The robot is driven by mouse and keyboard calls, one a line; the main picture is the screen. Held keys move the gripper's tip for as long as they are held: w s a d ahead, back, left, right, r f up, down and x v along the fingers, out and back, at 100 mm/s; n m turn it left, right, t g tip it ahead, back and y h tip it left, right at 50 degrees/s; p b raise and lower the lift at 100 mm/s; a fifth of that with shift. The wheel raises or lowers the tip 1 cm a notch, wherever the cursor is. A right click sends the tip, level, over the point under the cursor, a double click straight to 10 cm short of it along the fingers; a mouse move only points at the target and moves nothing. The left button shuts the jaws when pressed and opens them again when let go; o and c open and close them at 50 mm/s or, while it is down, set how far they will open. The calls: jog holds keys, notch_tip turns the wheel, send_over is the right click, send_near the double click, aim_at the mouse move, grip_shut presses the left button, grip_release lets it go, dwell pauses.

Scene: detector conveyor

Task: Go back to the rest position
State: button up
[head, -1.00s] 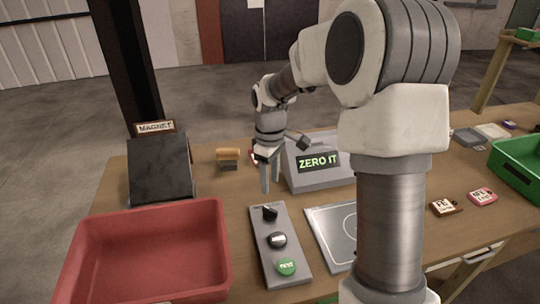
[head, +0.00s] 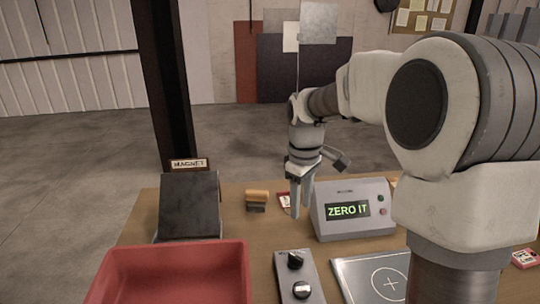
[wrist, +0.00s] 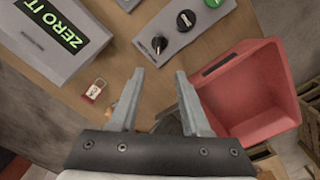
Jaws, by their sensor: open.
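My gripper (head: 300,208) is open and empty in the head view, pointing down above the table, just left of the display box. It also shows in the wrist view (wrist: 155,95), with its two fingers spread apart and nothing between them. The display box (head: 350,210) reads "ZERO IT" in green; its screen also shows at the upper left of the wrist view (wrist: 62,38). Part of my arm covers the right side of the head view.
A red bin (head: 175,262) stands at the front left, with the dark block (head: 188,205) labelled MAGNET behind it. A plate with a circle (head: 372,276) lies right of the panel.

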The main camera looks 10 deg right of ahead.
jog(key=s+r+m+t, duration=0.2)
jog(key=s+r+m, duration=0.1)
jog(key=s, duration=0.8)
jog(key=s+r+m+t, duration=0.3)
jog(key=s+m, duration=0.2)
jog(key=s, duration=0.7)
jog(key=shift+s+r+m, duration=0.2)
jog(key=shift+r+m, duration=0.05)
jog(key=shift+m, duration=0.15)
